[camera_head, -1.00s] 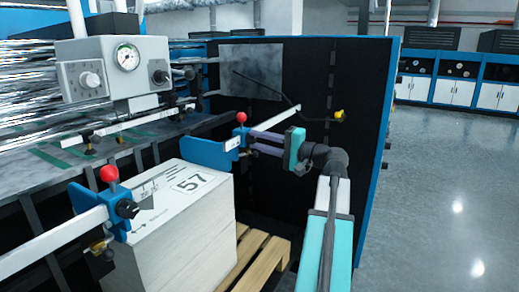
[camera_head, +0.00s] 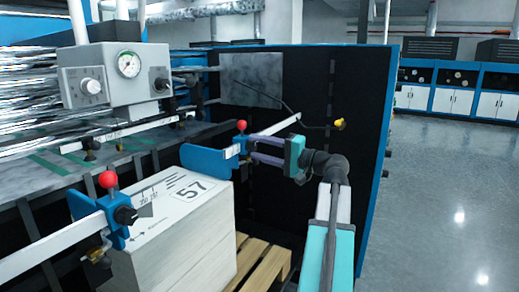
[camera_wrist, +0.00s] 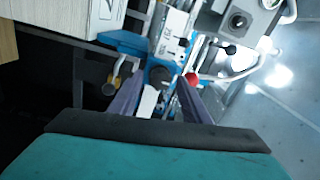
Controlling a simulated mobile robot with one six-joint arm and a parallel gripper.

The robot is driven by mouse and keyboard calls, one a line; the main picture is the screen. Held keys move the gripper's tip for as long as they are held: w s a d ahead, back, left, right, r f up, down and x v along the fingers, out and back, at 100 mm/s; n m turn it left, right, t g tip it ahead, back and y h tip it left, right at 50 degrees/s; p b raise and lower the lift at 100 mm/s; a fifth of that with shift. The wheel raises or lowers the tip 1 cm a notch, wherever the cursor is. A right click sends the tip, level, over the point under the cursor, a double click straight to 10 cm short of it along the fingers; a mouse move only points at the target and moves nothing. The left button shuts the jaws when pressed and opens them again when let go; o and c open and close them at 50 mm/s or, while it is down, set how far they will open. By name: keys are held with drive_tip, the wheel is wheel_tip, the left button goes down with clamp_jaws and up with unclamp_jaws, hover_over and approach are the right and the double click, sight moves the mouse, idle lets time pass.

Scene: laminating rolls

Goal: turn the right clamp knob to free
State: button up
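The right clamp (camera_head: 213,160) is a blue bracket on the white bar, with a red ball lever (camera_head: 241,125) on top. In the wrist view its dark round knob (camera_wrist: 159,75) shows just ahead of my gripper, with the red ball (camera_wrist: 192,78) to its right. My gripper (camera_head: 254,145) is at this clamp from the right. Its two purple fingers are apart, and the knob lies between the lines of their tips (camera_wrist: 161,82). I cannot tell whether they touch it. In the head view the fingers hide the knob.
The left clamp (camera_head: 88,205) has its own red ball and black knob. A white stack marked 57 (camera_head: 185,240) stands on a wooden pallet (camera_head: 262,265) below. A dark panel (camera_head: 300,80) rises behind my gripper. Open floor (camera_head: 450,190) lies to the right.

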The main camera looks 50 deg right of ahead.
drive_tip(key=r+v, duration=0.1)
drive_tip(key=v, duration=1.2)
drive_tip(key=shift+s+f, duration=0.4)
drive_tip(key=shift+f, duration=0.1)
drive_tip(key=shift+s, duration=0.15)
